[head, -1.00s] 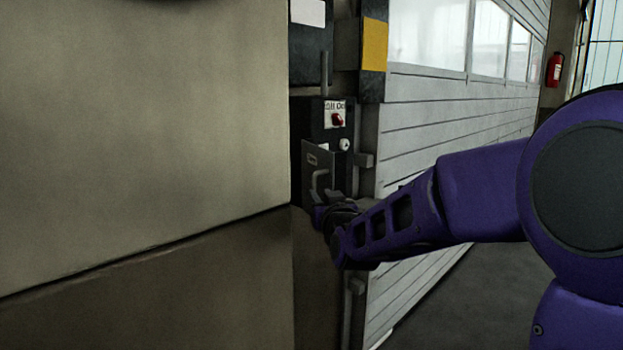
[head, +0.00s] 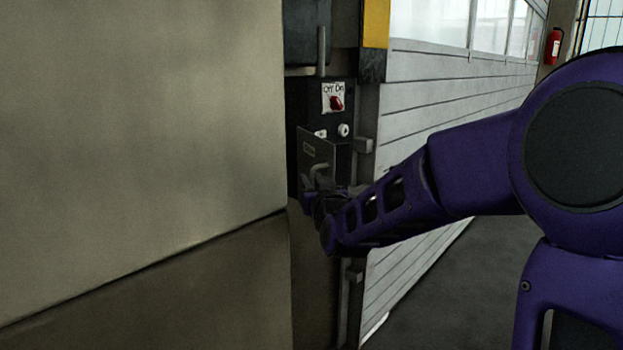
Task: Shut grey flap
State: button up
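The grey flap (head: 318,158) is a small dark grey panel with a bent handle (head: 320,170), on the front of a black switch box (head: 326,108). It stands out at an angle from the box, so it looks partly open. My gripper (head: 318,192) is at the flap's lower part, just below the handle. Its fingers are small, dark and mostly hidden by my own wrist. I cannot tell whether they touch the flap or handle.
A large beige panel (head: 140,120) fills the left side, close to my arm. A white slatted wall (head: 450,90) runs behind my arm. A fire extinguisher (head: 553,46) hangs far right.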

grip_shut()
jog(key=shift+r, duration=0.1)
dwell(1.3)
